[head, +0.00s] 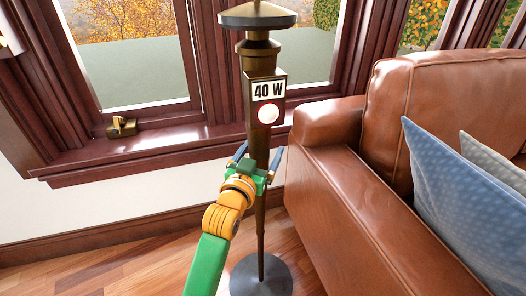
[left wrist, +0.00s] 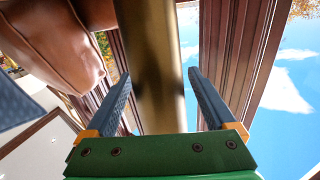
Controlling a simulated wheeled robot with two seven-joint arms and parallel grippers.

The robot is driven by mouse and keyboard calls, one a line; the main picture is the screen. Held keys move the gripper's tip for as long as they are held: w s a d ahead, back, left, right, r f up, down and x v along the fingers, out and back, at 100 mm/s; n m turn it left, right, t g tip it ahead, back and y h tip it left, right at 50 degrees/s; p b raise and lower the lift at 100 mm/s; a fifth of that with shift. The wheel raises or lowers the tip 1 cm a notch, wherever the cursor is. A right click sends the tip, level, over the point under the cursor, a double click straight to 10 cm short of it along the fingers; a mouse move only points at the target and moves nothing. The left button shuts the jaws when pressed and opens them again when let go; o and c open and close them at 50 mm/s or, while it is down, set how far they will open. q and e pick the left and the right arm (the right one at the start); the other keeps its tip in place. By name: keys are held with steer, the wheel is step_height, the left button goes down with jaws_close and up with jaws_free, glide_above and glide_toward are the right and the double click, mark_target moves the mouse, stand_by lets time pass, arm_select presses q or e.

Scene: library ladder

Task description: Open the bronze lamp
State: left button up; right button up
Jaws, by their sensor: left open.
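The bronze lamp (head: 259,190) stands upright between the window and the leather sofa. It has a dark shade at the top, a box with a "40 W" label (head: 267,91) and a round white button (head: 268,113), and a round base. My left gripper (head: 258,160) is at the pole below the box. In the left wrist view the pole (left wrist: 152,70) rises between the two open fingers of the gripper (left wrist: 157,95), with a gap to each finger. Whether the pole lies within the fingers' reach or beyond them is hard to tell. My right gripper is in neither view.
A brown leather sofa (head: 345,190) with a blue cushion (head: 465,215) stands close on the right. The window sill (head: 170,142) runs behind the lamp, with a small brass latch (head: 121,127) on it. The wooden floor (head: 120,275) is clear at the left.

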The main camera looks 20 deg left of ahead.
arm_select(q)
steer(key=shift+w, duration=0.55)
jaws_close()
